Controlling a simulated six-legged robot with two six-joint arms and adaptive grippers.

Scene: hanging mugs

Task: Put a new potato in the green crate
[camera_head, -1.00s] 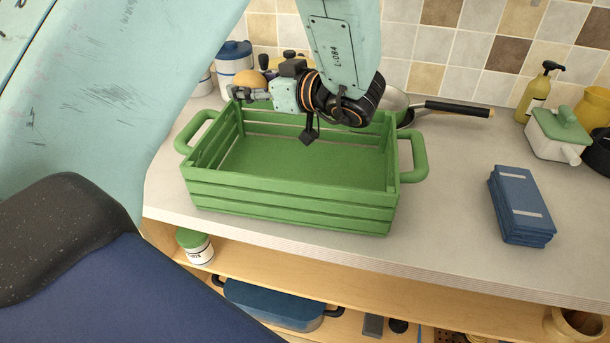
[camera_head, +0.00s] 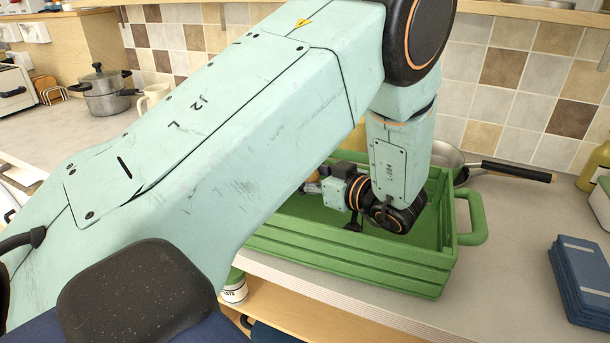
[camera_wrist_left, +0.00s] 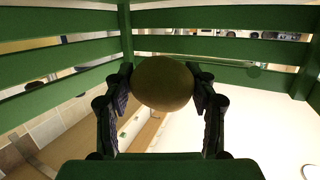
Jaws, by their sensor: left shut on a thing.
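The green crate (camera_head: 345,262) stands on the counter in the head view, its left part hidden behind my left arm. My left gripper (camera_head: 318,187) is low inside or just over the crate, its fingers mostly covered by my arm. In the left wrist view the gripper (camera_wrist_left: 163,92) is shut on a round brownish potato (camera_wrist_left: 163,80), one finger pressed on each side. Green slats of the crate (camera_wrist_left: 62,60) run behind and around the potato in that view. Whether the potato touches the crate floor cannot be told. My right gripper is out of view.
A frying pan (camera_head: 447,156) lies behind the crate, its black handle (camera_head: 515,171) pointing right. Blue folded cloths (camera_head: 585,282) lie at the right. A steel pot (camera_head: 105,92) and a mug (camera_head: 153,97) stand at the back left.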

